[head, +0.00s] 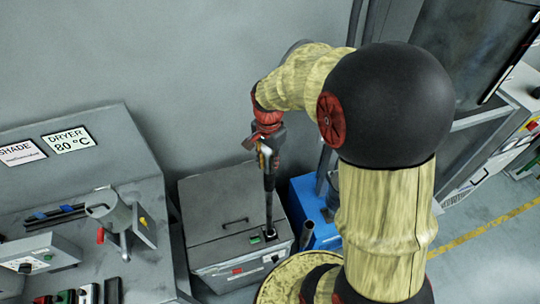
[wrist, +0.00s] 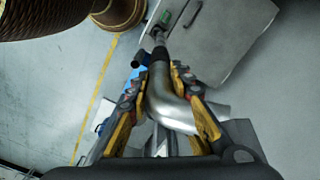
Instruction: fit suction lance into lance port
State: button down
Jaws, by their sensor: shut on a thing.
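My gripper (head: 267,153) points down over the grey lidded box (head: 215,200) in the head view. In the wrist view its yellow-and-black fingers (wrist: 162,84) are shut on the silver, bent upper part of the suction lance (wrist: 170,108). The lance's dark shaft (head: 269,200) runs down, close to upright, to the box's front right corner. Its lower end meets a small dark fitting there, which seems to be the lance port (head: 270,259). I cannot tell whether the tip is inside the port or just above it.
A blue container (head: 315,210) with an upright grey tube stands right of the box. A grey bench (head: 90,165) with dryer and shade labels, a metal funnel-like cup (head: 108,210) and tools is at left. The wall is close behind. Floor with a yellow line (head: 490,228) lies open at right.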

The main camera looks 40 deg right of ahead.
jog(key=p, duration=0.4)
jog(key=shift+w+r, duration=0.2)
jog(key=shift+w, duration=0.05)
jog(key=shift+f+p, duration=0.2)
jog(key=shift+p, duration=0.7)
